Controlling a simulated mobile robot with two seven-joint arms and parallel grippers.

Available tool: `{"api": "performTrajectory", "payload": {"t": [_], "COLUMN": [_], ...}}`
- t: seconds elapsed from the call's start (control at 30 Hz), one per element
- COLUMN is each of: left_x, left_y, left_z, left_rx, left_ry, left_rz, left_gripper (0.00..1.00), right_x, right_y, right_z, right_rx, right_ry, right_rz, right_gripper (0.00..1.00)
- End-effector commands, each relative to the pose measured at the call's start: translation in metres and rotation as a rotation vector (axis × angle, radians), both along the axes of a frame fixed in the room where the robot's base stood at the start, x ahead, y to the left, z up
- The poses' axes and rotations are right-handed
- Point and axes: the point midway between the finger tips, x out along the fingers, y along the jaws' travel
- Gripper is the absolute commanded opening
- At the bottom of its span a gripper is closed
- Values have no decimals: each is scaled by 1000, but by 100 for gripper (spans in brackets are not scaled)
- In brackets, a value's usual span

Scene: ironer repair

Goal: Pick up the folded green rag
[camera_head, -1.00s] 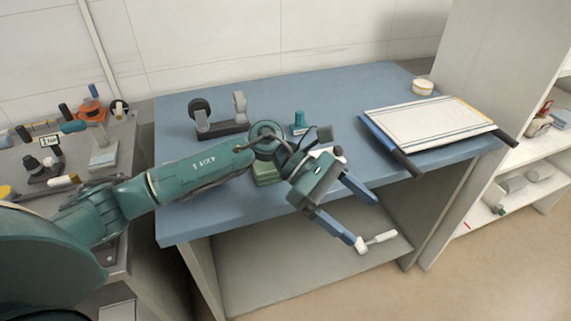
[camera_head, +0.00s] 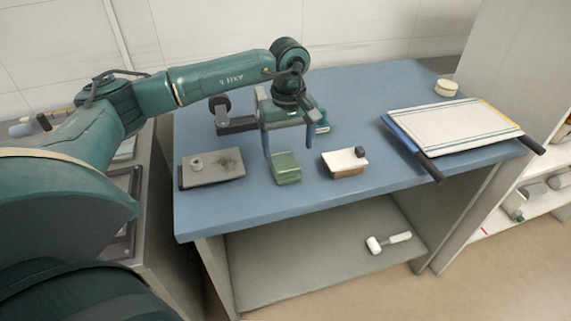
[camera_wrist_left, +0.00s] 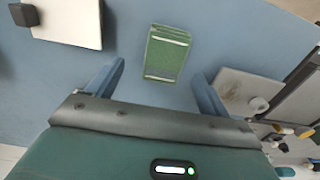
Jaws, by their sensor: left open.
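The folded green rag (camera_head: 286,168) lies on the blue table top (camera_head: 320,90), near its front left part. It also shows in the left wrist view (camera_wrist_left: 166,54), lying beyond the fingertips and in line with the gap between them. My left gripper (camera_head: 288,151) is open and points down over the rag, its two blue fingers standing at either side of it in the head view. In the wrist view the fingers (camera_wrist_left: 160,75) are wide apart with nothing between them. My right gripper is out of view.
A grey plate (camera_head: 213,168) lies left of the rag, and a small box with a white top (camera_head: 345,162) lies to its right. A white padded board (camera_head: 455,125) lies farther right. A white-headed mallet (camera_head: 388,242) rests on the lower shelf.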

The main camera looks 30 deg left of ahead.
Motion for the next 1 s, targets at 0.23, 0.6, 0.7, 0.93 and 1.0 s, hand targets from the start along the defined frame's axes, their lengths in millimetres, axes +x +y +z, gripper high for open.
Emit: {"api": "performTrajectory", "payload": {"t": [0.23, 0.6, 0.7, 0.93, 1.0], "left_x": [-3, -6, -6, -6, -6], "left_y": [2, 5, 5, 5, 5], "left_z": [-19, -60, -60, -60, -60], "left_rx": [0, -2, -2, -2, -2], "left_ry": [4, 2, 1, 1, 1], "left_rz": [0, 1, 1, 0, 0], "left_gripper": [80, 80, 80, 68, 62], "right_x": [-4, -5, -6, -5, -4], "right_y": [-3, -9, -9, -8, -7], "right_z": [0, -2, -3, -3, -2], "right_rx": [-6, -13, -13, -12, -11], "right_ry": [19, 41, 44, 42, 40], "right_rz": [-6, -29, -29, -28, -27], "right_gripper": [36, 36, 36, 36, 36]}}
